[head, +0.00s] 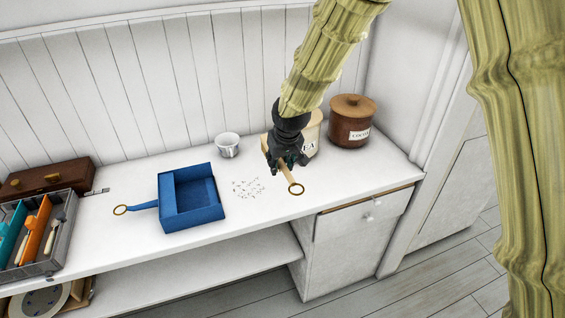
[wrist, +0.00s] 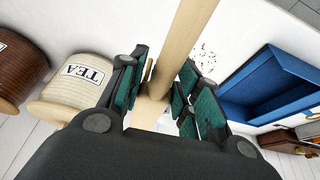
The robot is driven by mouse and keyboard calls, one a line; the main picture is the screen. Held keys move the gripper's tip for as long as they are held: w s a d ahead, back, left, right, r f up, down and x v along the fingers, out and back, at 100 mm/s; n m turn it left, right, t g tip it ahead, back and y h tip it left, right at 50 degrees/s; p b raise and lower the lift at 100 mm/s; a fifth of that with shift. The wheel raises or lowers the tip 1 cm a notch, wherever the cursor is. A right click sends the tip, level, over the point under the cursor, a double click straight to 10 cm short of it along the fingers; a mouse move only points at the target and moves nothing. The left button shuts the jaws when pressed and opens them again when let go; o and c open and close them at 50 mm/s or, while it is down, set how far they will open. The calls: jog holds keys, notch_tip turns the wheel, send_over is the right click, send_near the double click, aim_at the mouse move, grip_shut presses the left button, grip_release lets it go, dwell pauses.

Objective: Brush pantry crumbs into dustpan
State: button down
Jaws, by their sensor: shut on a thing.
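My gripper (head: 287,160) is shut around a pale wooden handle, the brush (head: 285,173), above the counter. A ring hangs at the handle's near end; no bristles can be made out. In the wrist view the brush handle (wrist: 185,40) runs between the teal finger pads of my gripper (wrist: 160,92). Dark crumbs (head: 247,188) lie scattered on the white counter, left of my gripper; some also show in the wrist view (wrist: 207,55). The blue dustpan (head: 175,222) lies left of the crumbs, its handle and ring pointing left. It shows at right in the wrist view (wrist: 262,100).
A tea canister (head: 313,132) stands close behind my gripper, and a brown cocoa canister (head: 351,122) to its right. A small white cup (head: 228,146) stands behind the crumbs. A grey utensil tray (head: 67,228) and brown box (head: 50,177) are at left.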

notch_tip(320, 180, down, 8)
jog(key=b, duration=0.6)
jog(key=shift+d+r, duration=0.1)
jog(key=shift+r, duration=0.15)
jog(key=shift+f+b, duration=0.4)
jog(key=shift+f, duration=0.7)
jog(key=shift+s+a+p, duration=0.15)
jog(key=shift+s+a, duration=0.25)
jog(key=shift+a, duration=0.9)
jog(key=shift+s+a+p, duration=0.15)
jog(key=shift+s+a, duration=0.3)
jog(key=shift+a, duration=0.85)
jog(key=shift+s+a+p, duration=0.15)
jog(key=shift+s+a, duration=0.25)
jog(key=shift+a, duration=0.9)
jog(key=shift+a, duration=0.15)
